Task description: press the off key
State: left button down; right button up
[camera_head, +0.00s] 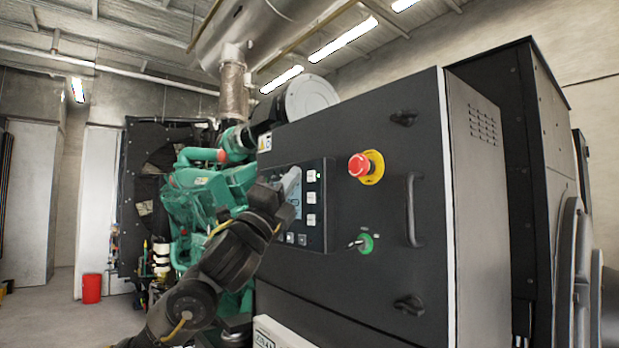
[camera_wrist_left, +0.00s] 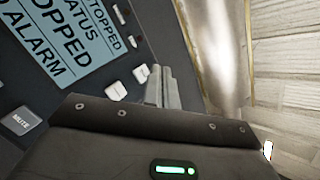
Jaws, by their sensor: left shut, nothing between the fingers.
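The dark control panel (camera_head: 315,238) is on the front of the black genset cabinet. Its display (camera_wrist_left: 68,40) reads STOPPED, STATUS and ALARM in the left wrist view. White keys line the panel's right side, among them an upper key (camera_head: 311,176), a middle key (camera_head: 311,197) and a lower key (camera_head: 311,219). I cannot read which is the off key. My left gripper (camera_head: 292,180) is shut and empty in front of the display. In the left wrist view its fingertips (camera_wrist_left: 157,70) appear beside two white keys (camera_wrist_left: 116,91); contact cannot be told. My right gripper is out of view.
A red emergency stop button (camera_head: 359,165) on a yellow ring and a green key switch (camera_head: 365,243) sit right of the panel. A door handle (camera_head: 411,210) sticks out farther right. The green engine (camera_head: 205,195) stands behind, left of the cabinet.

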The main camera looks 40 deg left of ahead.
pick_arm(q)
jog(key=s, duration=0.1)
jog(key=s+a, duration=0.1)
jog(key=s, duration=0.3)
jog(key=shift+s+a, duration=0.15)
jog(key=shift+a, duration=0.15)
dwell(0.6)
